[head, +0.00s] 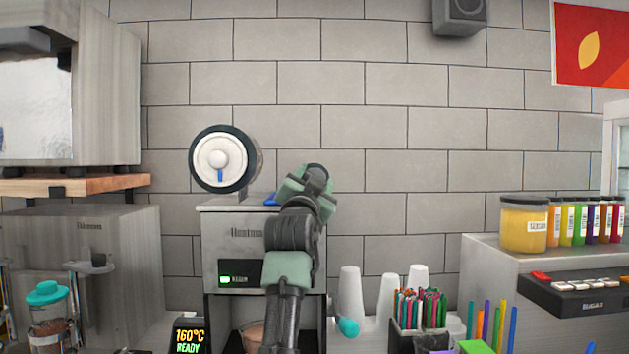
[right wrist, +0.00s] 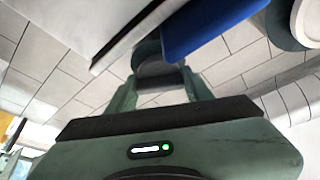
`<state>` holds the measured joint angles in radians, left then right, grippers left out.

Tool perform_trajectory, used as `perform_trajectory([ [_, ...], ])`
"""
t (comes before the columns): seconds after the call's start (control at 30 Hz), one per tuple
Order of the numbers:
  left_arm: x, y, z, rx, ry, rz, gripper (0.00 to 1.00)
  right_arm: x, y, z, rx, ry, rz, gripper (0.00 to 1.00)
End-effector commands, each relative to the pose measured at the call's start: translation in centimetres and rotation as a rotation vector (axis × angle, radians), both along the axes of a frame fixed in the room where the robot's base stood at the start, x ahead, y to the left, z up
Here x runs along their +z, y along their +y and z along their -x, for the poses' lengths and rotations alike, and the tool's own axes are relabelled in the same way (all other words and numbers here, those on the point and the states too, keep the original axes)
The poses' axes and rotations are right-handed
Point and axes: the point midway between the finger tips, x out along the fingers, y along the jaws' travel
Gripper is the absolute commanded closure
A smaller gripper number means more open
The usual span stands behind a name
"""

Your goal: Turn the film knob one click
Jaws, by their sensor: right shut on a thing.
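The sealer (head: 232,240) is a grey metal box with a small green-lit display. On its top left is a film roll (head: 203,160) with a white face and a short blue pointer. My right gripper (head: 309,180) is at the sealer's top right corner, its arm rising from below. In the right wrist view, the right gripper (right wrist: 155,92) is shut on a dark round film knob (right wrist: 150,52) with a broad blue bar (right wrist: 210,27) beside it. The fingers hide part of the knob. A bit of blue shows left of the gripper in the head view. My left gripper is not in view.
White cups (head: 350,292) and a holder of coloured straws (head: 405,340) stand right of the sealer. A counter at right carries a yellow jar (head: 524,224) and coloured bottles. A wooden shelf (head: 75,185) is at left. The tiled wall is close behind.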

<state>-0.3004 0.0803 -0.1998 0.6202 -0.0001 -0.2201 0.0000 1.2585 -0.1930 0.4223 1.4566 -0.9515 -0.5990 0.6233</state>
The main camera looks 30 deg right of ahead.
Motion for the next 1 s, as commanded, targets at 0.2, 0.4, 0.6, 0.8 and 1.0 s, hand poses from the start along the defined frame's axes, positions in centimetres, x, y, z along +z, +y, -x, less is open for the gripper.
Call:
perform_trajectory([
  [0.2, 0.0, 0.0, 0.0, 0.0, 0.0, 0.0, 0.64, 0.2, 0.0, 0.0, 0.002, -0.006, -0.003, 0.9],
  [0.4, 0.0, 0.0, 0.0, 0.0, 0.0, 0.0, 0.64, 0.2, 0.0, 0.0, 0.002, -0.006, -0.001, 0.41],
  [0.6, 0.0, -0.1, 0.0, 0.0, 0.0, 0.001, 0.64, 0.2, 0.0, 0.0, 0.001, -0.004, -0.001, 0.27],
  [0.8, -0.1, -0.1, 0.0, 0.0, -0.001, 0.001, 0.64, -0.1, 0.2, 0.2, 0.0, -0.004, -0.002, 0.27],
  [1.0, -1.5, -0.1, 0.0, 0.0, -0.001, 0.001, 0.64, -1.3, 1.9, 1.9, 0.002, -0.005, -0.003, 0.27],
])
